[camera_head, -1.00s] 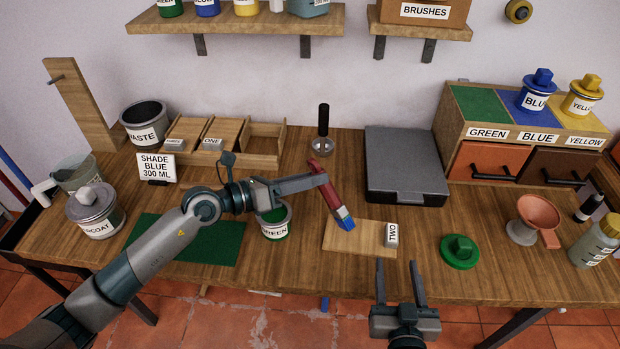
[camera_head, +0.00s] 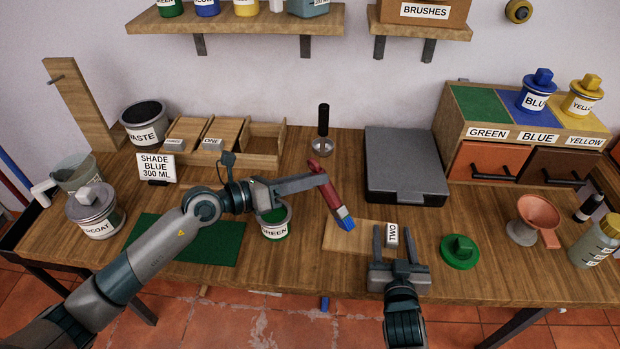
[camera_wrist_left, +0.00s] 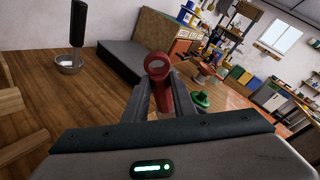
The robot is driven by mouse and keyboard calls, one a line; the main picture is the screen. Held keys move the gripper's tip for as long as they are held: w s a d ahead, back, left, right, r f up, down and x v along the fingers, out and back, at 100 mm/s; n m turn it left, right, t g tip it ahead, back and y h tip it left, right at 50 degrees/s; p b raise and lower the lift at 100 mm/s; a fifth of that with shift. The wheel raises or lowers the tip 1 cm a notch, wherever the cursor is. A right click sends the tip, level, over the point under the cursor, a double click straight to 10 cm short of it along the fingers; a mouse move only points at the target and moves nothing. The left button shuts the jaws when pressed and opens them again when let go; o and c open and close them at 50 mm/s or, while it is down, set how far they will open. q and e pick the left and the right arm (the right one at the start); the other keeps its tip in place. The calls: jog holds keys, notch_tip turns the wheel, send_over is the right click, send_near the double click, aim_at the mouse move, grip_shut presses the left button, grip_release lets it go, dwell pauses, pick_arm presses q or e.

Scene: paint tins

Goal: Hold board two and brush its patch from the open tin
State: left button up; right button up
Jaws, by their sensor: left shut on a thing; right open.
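Board two (camera_head: 345,238) lies flat on the table, a pale wooden board with a grey block labelled TWO (camera_head: 392,235) at its right end. My right gripper (camera_head: 394,240) is open at that end, its fingers on either side of the block. My left gripper (camera_head: 322,181) is shut on a red-handled brush (camera_head: 331,197). The brush tilts, with its blue end low over the board; I cannot tell whether it touches. Its red handle also shows in the left wrist view (camera_wrist_left: 158,68). The open GREEN tin (camera_head: 276,232) stands left of the board, partly behind my left arm.
A green lid (camera_head: 460,252) lies right of the board. A dark grey flat case (camera_head: 404,160) is behind it. A green mat (camera_head: 215,245) is at the left. A copper-coloured funnel (camera_head: 538,212) and a bottle (camera_head: 595,243) stand at the right. A card (camera_head: 157,167) reads SHADE BLUE 300 ML.

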jog(key=shift+w, duration=0.7)
jog(key=shift+c, duration=0.3)
grip_shut()
jog(key=shift+o, duration=0.3)
grip_release()
jog(key=shift+s, duration=0.1)
jog(key=shift+s+r, duration=0.1)
jog(key=shift+s, duration=0.7)
